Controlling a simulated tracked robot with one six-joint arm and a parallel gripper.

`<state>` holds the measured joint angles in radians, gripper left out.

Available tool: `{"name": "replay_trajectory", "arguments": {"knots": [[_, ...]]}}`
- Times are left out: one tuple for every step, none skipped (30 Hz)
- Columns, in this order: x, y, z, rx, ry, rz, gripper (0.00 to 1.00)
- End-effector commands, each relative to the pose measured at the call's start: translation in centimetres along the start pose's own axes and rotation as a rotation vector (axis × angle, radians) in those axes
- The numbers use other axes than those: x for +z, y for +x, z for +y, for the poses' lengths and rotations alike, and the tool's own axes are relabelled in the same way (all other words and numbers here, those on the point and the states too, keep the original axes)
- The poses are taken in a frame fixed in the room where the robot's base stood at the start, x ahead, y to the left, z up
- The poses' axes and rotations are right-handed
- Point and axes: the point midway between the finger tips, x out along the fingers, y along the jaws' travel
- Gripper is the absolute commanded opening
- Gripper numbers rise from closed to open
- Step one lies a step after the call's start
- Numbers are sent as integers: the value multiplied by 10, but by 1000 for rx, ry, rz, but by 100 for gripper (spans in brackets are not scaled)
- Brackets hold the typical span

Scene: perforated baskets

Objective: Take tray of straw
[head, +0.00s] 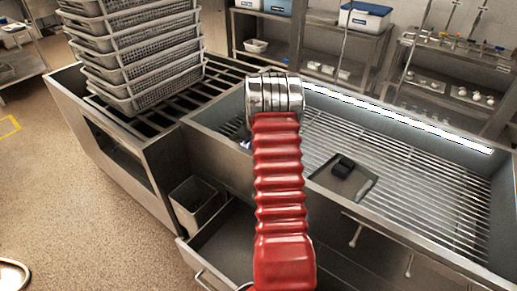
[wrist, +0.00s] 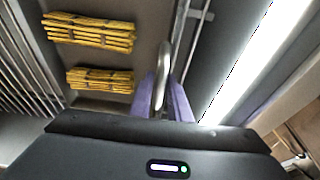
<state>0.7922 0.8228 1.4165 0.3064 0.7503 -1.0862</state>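In the wrist view, two yellow straw bundles (wrist: 90,32) lie on a dark grey tray (wrist: 150,25), one above the other. A curved metal handle (wrist: 163,62) stands at the tray's right side. My gripper (wrist: 164,85) has purple fingers on either side of this handle, close together, and they look shut on it. The exact contact is hard to see.
A tall stack of perforated baskets (head: 135,60) stands at the left on a slatted bench (head: 195,103). A slatted basin (head: 440,205) with a dark block (head: 342,165) lies to the right. An open drawer (head: 225,245) is below. Shelves (head: 330,50) stand behind. The floor at left is clear.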

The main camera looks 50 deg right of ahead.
Motion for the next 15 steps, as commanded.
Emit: {"name": "replay_trajectory", "arguments": {"knots": [[0,0,0,0,0,0,13],[0,0,0,0,0,0,10],[0,0,0,0,0,0,8],[0,0,0,0,0,0,6],[0,0,0,0,0,0,3],[0,0,0,0,0,0,1],[0,0,0,0,0,0,0],[0,0,0,0,0,0,0],[0,0,0,0,0,0,0],[0,0,0,0,0,0,0],[0,0,0,0,0,0,0],[0,0,0,0,0,0,0],[0,0,0,0,0,0,0],[0,0,0,0,0,0,0],[0,0,0,0,0,0,0]]}}
